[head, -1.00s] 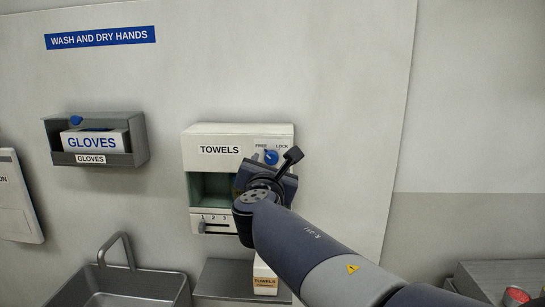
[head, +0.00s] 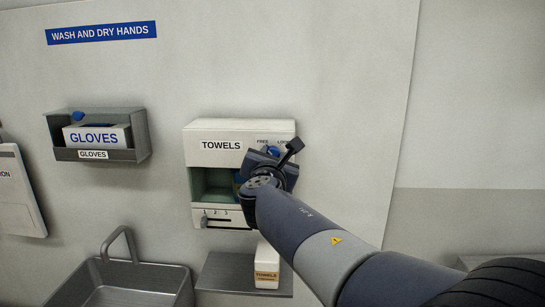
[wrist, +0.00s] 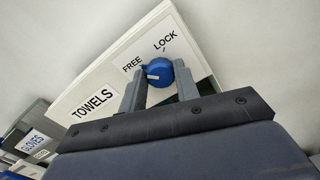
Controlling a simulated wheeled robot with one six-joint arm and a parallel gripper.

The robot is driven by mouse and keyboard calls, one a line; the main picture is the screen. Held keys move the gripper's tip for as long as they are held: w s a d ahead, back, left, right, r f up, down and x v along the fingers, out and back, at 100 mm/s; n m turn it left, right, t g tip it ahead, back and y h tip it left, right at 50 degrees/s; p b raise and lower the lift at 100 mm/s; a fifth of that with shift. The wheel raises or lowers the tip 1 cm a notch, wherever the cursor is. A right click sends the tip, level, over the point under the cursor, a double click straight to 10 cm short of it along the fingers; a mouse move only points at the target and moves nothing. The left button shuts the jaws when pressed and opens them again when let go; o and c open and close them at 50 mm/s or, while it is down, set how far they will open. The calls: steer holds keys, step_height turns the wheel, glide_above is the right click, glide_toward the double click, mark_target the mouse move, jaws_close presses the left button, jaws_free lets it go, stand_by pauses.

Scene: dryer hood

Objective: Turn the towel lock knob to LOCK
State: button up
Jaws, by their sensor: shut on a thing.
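The white towel dispenser (head: 200,130) is on the wall, labelled TOWELS. Its round blue lock knob (head: 272,150) is at the upper right, partly hidden by my gripper (head: 271,154). In the wrist view the knob (wrist: 161,68) is between the two grey fingers of my gripper (wrist: 158,80), which is shut on it. The knob's white mark points left, on the FREE side and away from LOCK. The LOCK label (wrist: 164,42) and FREE label (wrist: 132,64) are both readable there.
A glove holder (head: 130,150) is on the wall to the left. A grey sink (head: 130,285) is below left. A small shelf (head: 220,272) with a TOWELS box (head: 267,262) is below the dispenser. A lever (head: 205,222) is on the dispenser's lower front.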

steer(key=c, duration=0.3)
steer(key=shift+f+m+b, duration=0.1)
steer(key=shift+m+b, duration=0.2)
steer(key=shift+b, duration=0.1)
steer(key=m+b, duration=1.5)
steer(key=m, duration=0.2)
steer(key=shift+f+b, duration=0.2)
steer(key=shift+b, duration=0.1)
steer(key=shift+m, duration=0.3)
steer(key=o, duration=1)
steer(key=shift+d+r, duration=0.1)
steer(key=shift+c, duration=0.2)
